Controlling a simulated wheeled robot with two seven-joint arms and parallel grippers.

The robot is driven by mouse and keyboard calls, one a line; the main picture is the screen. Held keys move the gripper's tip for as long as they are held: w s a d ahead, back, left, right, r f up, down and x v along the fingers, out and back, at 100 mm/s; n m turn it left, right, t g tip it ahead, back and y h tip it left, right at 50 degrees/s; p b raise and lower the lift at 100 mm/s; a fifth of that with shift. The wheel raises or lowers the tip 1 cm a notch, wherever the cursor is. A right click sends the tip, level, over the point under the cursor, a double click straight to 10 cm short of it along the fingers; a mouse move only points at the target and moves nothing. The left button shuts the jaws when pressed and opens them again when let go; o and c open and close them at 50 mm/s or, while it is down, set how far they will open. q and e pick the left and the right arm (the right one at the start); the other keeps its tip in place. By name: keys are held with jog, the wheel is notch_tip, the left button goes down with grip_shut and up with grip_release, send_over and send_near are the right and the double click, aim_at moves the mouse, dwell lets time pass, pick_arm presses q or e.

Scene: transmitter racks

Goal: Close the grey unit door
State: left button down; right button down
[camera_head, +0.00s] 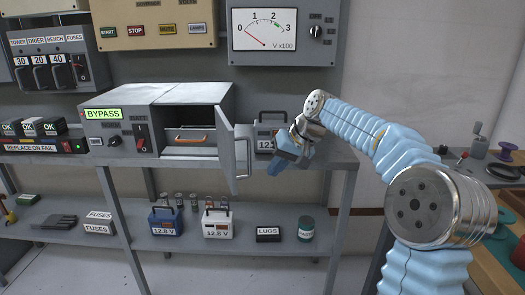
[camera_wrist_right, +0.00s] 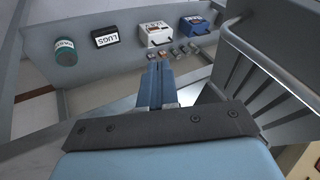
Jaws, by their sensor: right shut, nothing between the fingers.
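The grey unit (camera_head: 118,127) with the green BYPASS label stands on the upper shelf. Its door (camera_head: 228,148) is swung open at the right of the bay, pointing out toward me, with a handle (camera_head: 242,158) on its right face. Inside the open bay is a drawer-like part with an orange handle (camera_head: 190,138). My right gripper (camera_head: 262,178) is shut and empty, just right of the door and apart from it in the head view. In the right wrist view its fingers (camera_wrist_right: 160,82) are together; a bar handle (camera_wrist_right: 268,62) and slotted grey panel show at right. My left gripper is out of view.
A grey 12.8 V battery (camera_head: 268,132) stands behind my right gripper. Batteries (camera_head: 217,223), a LUGS box (camera_head: 267,235) and a teal can (camera_head: 306,229) stand on the lower shelf. The shelf's front edge and a post (camera_head: 342,225) are near my right arm.

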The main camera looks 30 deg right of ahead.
aim_at(233, 146)
jog(key=s+d+r+t, duration=0.1)
jog(key=s+r, duration=0.7)
jog(key=r, duration=0.6)
jog(key=w+a+f+b, duration=0.1)
jog(key=w+a+f, duration=0.4)
jog(key=a+f, duration=0.1)
jog(key=shift+w+a+f+n, duration=0.2)
jog(key=shift+w+f+n, duration=0.1)
jog(key=shift+w+f, duration=0.15)
